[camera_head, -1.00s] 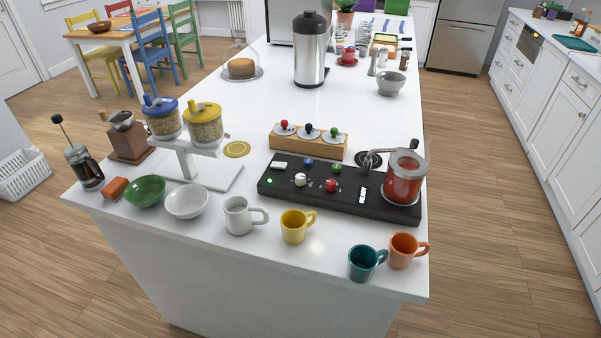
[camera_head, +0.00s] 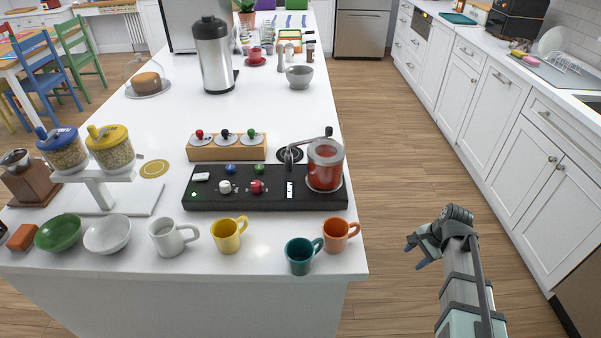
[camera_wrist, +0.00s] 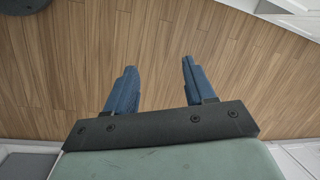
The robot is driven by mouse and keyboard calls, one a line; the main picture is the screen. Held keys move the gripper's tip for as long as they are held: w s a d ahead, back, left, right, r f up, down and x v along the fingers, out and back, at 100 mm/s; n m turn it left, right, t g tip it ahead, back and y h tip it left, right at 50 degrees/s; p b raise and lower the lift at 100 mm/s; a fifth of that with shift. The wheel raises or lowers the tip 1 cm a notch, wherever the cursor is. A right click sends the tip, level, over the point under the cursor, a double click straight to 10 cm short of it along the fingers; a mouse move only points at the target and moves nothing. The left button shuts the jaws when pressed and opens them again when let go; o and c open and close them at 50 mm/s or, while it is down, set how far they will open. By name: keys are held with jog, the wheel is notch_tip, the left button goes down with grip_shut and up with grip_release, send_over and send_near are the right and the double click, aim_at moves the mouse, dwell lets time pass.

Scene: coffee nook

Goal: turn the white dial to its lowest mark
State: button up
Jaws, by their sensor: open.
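The white dial (camera_head: 225,186) is a small round knob on the front part of a black control panel (camera_head: 215,202), left of a red dial (camera_head: 257,187). The marks around it are too small to read. My gripper (camera_head: 416,257) is off to the right of the counter, over the floor and well apart from the panel. In the wrist view my gripper (camera_wrist: 156,88) has its two blue fingers spread, with only wooden floor between and beyond them.
A jar of red contents (camera_head: 325,166) with a crank stands on the panel's right end. Teal (camera_head: 299,257), orange (camera_head: 337,236), yellow (camera_head: 228,236) and white (camera_head: 170,238) mugs line the counter's front, before the panel. The floor between counter and right cabinets is free.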

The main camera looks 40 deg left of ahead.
jog(key=a+r+t+y, duration=0.1)
jog(key=a+r, duration=0.6)
jog(key=r, duration=0.2)
jog(key=a+r+y, duration=0.1)
jog(key=a+r, duration=0.6)
jog(key=r, duration=0.3)
notch_tip(320, 180, up, 21)
jog(key=n+h, duration=0.4)
jog(key=h, duration=0.1)
send_over(225, 183)
notch_tip(225, 183, down, 14)
jog(key=shift+s+r, duration=0.1)
jog(key=shift+r, duration=0.1)
grip_shut()
